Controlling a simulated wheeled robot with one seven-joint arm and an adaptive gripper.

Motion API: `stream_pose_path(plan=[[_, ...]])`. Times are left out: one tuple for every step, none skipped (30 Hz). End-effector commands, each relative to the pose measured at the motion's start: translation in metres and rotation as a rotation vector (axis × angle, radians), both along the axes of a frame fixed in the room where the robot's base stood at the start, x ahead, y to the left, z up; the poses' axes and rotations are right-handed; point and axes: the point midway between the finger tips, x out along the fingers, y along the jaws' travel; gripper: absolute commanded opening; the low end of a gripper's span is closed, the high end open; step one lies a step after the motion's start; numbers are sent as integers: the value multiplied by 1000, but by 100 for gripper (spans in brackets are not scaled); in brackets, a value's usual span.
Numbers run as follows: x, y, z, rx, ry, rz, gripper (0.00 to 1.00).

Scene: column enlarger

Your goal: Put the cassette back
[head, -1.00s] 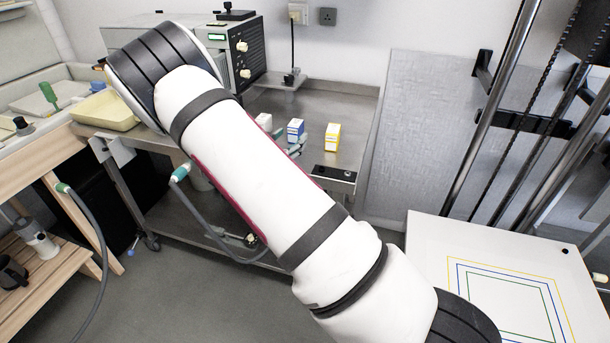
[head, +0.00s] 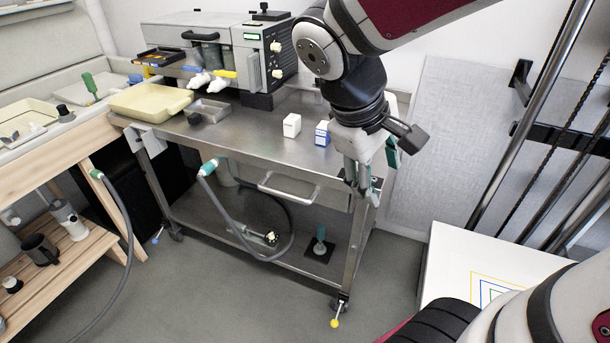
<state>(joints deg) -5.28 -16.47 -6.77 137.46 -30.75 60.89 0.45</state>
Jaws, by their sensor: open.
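My gripper (head: 358,182) points down with its fingers apart, at the right front corner of the steel bench (head: 255,135). Nothing shows between the fingers. I cannot pick out the cassette with certainty. A dark flat tray-like part (head: 158,57) with orange on it sits at the left end of the grey processing machine (head: 215,45). A dark green piece (head: 392,152) shows just right of my gripper; I cannot tell whether it is a separate object. My wrist and gripper hide part of the bench's right end.
A white box (head: 291,125) and a blue-and-white box (head: 322,133) stand on the bench, left of my gripper. A cream tray (head: 150,102) and a small metal tray (head: 210,110) lie farther left. A white baseboard (head: 455,255) is at right. A hose (head: 235,225) hangs in front.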

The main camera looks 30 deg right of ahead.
Motion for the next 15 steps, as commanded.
stream_pose_path(plan=[[-12,13,5,60,-54,-30,53],[-18,22,6,100,-83,-47,53],[-27,33,8,150,-119,-69,53],[-32,41,10,186,-146,-83,53],[-37,50,11,221,-171,-96,53],[-44,60,13,266,-204,-112,53],[-48,67,15,296,-226,-123,53],[-52,74,16,324,-247,-133,53],[-56,82,17,359,-271,-143,53],[-58,88,18,380,-288,-149,53],[-61,92,19,400,-302,-155,53],[-63,98,20,421,-317,-161,53],[-65,101,21,435,-326,-165,53],[-66,103,21,445,-333,-168,53],[-67,106,22,456,-340,-171,53]])
